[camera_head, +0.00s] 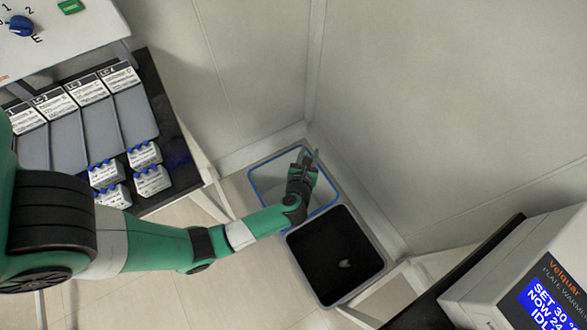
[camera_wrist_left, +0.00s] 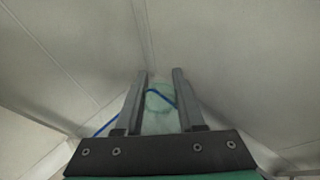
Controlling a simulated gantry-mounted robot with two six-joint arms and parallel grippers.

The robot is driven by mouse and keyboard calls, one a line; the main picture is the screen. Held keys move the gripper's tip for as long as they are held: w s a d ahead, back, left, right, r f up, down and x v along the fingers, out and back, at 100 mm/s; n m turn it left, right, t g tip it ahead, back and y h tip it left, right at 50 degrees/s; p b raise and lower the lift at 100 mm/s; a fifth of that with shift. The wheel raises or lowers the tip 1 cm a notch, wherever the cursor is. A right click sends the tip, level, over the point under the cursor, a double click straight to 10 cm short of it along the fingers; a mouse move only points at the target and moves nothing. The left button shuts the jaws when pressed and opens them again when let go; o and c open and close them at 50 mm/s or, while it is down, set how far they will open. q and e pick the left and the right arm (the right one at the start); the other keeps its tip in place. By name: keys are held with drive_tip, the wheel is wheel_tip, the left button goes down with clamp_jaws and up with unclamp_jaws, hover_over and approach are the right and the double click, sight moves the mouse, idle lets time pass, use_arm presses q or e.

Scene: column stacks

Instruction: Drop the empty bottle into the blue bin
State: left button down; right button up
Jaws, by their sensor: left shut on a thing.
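My left gripper (camera_head: 307,160) is over the blue-rimmed bin (camera_head: 252,178) in the corner, in the head view. In the left wrist view its two fingers (camera_wrist_left: 161,78) are shut on a pale, see-through bottle (camera_wrist_left: 158,118). The bottle is hard to make out in the head view, where the gripper hides it. The bin's blue rim also shows in the left wrist view (camera_wrist_left: 106,126), partly through the bottle. My right gripper is not in view.
A grey bin with a black inside (camera_head: 373,262) stands right beside the blue-rimmed bin, with a small white thing in it. Walls meet close behind the bins. A rack with labelled slots (camera_head: 85,120) is at the left, and a plate warmer (camera_head: 530,280) at the lower right.

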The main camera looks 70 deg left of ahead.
use_arm(q)
drive_tip(key=s+a+f+n+g+b, duration=0.1)
drive_tip(key=a+f+b, duration=0.3)
drive_tip(key=f, duration=0.5)
drive_tip(key=s+a+f+n+g+y+b, duration=0.1)
drive_tip(key=s+a+f+b, duration=0.1)
drive_tip(key=f+b, duration=0.5)
wheel_tip(320, 180, down, 3)
drive_tip(key=shift+s+a+f+n+g+y, duration=0.1)
drive_tip(key=shift+s+a+n+g+y, duration=0.2)
drive_tip(key=shift+a, duration=0.6)
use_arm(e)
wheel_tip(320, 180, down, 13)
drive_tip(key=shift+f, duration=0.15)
use_arm(q)
drive_tip(key=shift+w, duration=0.1)
drive_tip(key=shift+c, duration=2.2)
unclamp_jaws()
drive_tip(key=p+v, duration=0.5)
drive_tip(key=v, duration=0.6)
drive_tip(key=shift+d+p, duration=0.25)
drive_tip(key=shift+p, duration=0.1)
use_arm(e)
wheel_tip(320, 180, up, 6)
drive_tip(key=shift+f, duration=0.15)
